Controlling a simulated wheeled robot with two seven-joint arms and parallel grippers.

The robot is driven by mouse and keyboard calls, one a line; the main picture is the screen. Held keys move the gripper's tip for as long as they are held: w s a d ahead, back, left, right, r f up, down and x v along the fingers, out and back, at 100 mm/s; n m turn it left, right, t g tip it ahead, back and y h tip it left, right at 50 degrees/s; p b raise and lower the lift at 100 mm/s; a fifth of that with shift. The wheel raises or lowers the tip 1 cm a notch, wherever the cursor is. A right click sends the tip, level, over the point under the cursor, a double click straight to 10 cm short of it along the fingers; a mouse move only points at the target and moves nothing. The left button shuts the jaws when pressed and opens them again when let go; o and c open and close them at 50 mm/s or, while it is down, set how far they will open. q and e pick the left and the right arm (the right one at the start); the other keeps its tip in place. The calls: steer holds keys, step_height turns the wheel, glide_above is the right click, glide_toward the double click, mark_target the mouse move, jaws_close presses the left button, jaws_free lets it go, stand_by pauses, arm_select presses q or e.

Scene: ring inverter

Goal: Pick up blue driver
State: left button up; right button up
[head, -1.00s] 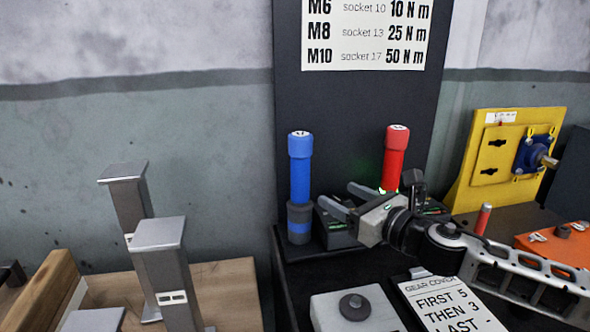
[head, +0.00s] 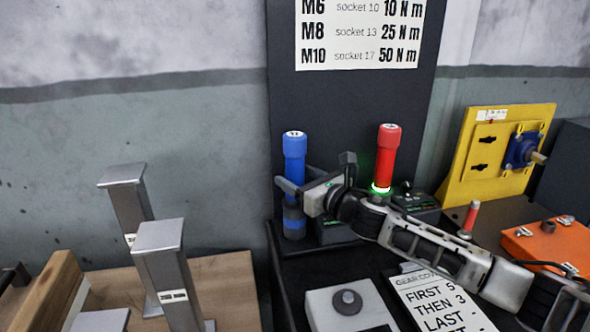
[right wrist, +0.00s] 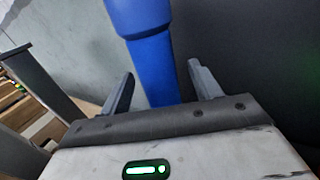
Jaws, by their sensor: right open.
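The blue driver (head: 294,160) stands upright at the left end of the dark bench, its lower end in a dark holder with a blue band. My right gripper (head: 286,184) is at the driver's shaft, just above the holder. In the right wrist view the blue driver (right wrist: 155,60) rises between the two open fingers of the right gripper (right wrist: 160,85), with gaps visible on both sides. The driver's lower part is hidden behind the gripper body there. My left gripper is not in view.
A red driver (head: 387,155) stands upright to the right, with a green glow at its base, close behind my right arm. Grey posts (head: 165,270) stand on a wooden table at left. A grey block (head: 350,308) and a printed card (head: 437,300) lie in front.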

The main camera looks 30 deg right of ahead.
mark_target(289, 171)
steer(key=x, duration=0.3)
steer(key=shift+w+a, duration=0.1)
steer(key=shift+w, duration=0.05)
steer(key=shift+f, duration=0.1)
steer(key=c, duration=1.1)
steer(key=shift+c, duration=0.5)
steer(key=shift+r, duration=0.25)
